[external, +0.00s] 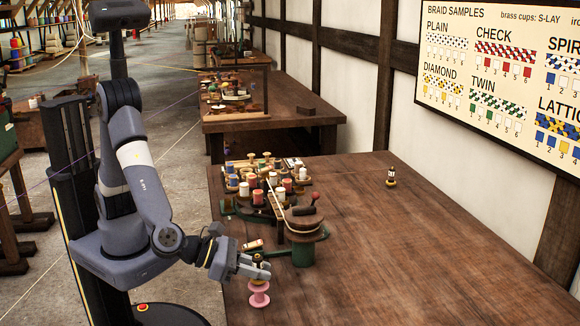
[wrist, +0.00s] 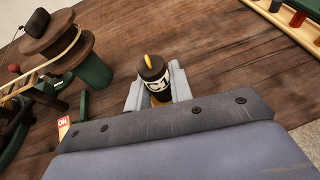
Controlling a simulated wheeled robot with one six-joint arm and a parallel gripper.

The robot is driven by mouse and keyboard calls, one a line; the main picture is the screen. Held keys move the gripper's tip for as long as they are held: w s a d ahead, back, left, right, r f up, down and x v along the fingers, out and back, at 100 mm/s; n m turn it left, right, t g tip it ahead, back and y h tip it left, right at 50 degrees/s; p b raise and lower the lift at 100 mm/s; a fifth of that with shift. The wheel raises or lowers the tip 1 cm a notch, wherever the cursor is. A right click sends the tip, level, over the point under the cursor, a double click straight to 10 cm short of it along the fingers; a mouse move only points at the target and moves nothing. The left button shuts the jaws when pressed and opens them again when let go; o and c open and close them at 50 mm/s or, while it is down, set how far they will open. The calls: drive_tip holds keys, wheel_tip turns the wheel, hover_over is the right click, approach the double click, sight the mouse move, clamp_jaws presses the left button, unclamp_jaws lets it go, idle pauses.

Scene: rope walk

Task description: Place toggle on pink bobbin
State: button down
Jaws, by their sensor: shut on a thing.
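My gripper (external: 256,268) is shut on the toggle, low over the front left part of the table. In the wrist view the toggle (wrist: 154,80) is a dark, stubby cylinder with a white band marked C1 and a yellow stripe on top, held upright between the two pale fingers. The pink bobbin (external: 259,294) stands upright on the table directly below my gripper in the external view. A yellowish lower part shows between the fingers and the bobbin's top; I cannot tell whether it touches. The bobbin is hidden in the wrist view.
A green-and-brown winding post (external: 303,240) with a cord stands close behind my gripper, also in the wrist view (wrist: 92,72). Behind it is a board of several bobbins (external: 262,190). A small dark-and-white piece (external: 391,177) stands farther back. The table's right side (external: 450,270) is clear.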

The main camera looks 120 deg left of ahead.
sight(260, 258)
drive_tip(key=c, duration=1.3)
unclamp_jaws()
drive_tip(key=shift+f, duration=0.1)
drive_tip(key=shift+o, duration=0.2)
drive_tip(key=shift+r, duration=0.2)
drive_tip(key=v, duration=1.2)
drive_tip(key=x, duration=1.2)
drive_tip(key=shift+w+a+f, duration=0.15)
drive_tip(key=shift+f, duration=0.15)
wheel_tip(260, 258, up, 2)
drive_tip(key=shift+r+p, duration=0.1)
drive_tip(key=shift+p, duration=0.25)
drive_tip(key=shift+r, duration=0.7)
